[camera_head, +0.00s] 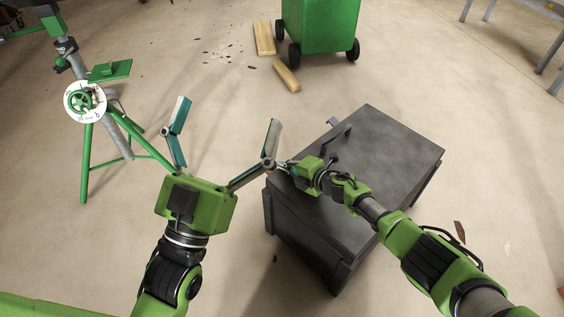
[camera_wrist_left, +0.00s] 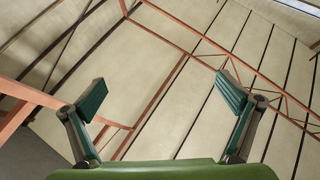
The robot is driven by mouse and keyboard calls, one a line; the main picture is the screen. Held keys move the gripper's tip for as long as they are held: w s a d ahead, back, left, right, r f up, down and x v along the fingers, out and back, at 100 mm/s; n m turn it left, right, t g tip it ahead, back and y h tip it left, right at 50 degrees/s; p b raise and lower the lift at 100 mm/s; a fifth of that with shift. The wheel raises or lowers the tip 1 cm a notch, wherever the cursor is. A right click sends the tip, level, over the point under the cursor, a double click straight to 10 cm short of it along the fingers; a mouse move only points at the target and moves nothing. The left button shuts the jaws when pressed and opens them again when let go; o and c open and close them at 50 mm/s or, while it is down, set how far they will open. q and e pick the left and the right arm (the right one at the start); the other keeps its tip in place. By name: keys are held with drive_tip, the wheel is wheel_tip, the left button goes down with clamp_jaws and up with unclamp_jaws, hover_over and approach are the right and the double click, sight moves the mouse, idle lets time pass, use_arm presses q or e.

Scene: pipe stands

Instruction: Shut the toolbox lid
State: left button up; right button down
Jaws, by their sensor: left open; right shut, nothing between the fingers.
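The dark grey toolbox (camera_head: 318,242) stands on the floor right of centre in the head view. Its lid (camera_head: 388,142) lies over the box top with a handle on it, and I see no clear gap under it; part of the near edge is hidden by my right arm. My right gripper (camera_head: 281,166) is shut and empty at the left corner of the lid; I cannot tell if it touches. My left gripper (camera_head: 227,121) is open and empty, left of the toolbox, fingers spread upward. Its two fingers also show apart in the left wrist view (camera_wrist_left: 160,92).
A green pipe stand (camera_head: 120,122) with a white disc stands at the left. A green wheeled bin (camera_head: 320,25) and wooden blocks (camera_head: 264,38) are at the back. A grey table leg (camera_head: 549,57) is at the far right. Floor between is mostly clear.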

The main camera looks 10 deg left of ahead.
use_arm(q)
drive_tip(key=shift+s+a+r+t, duration=0.1)
drive_tip(key=shift+s+r+t, duration=0.35)
drive_tip(key=shift+r, duration=0.2)
use_arm(e)
drive_tip(key=shift+f, duration=0.25)
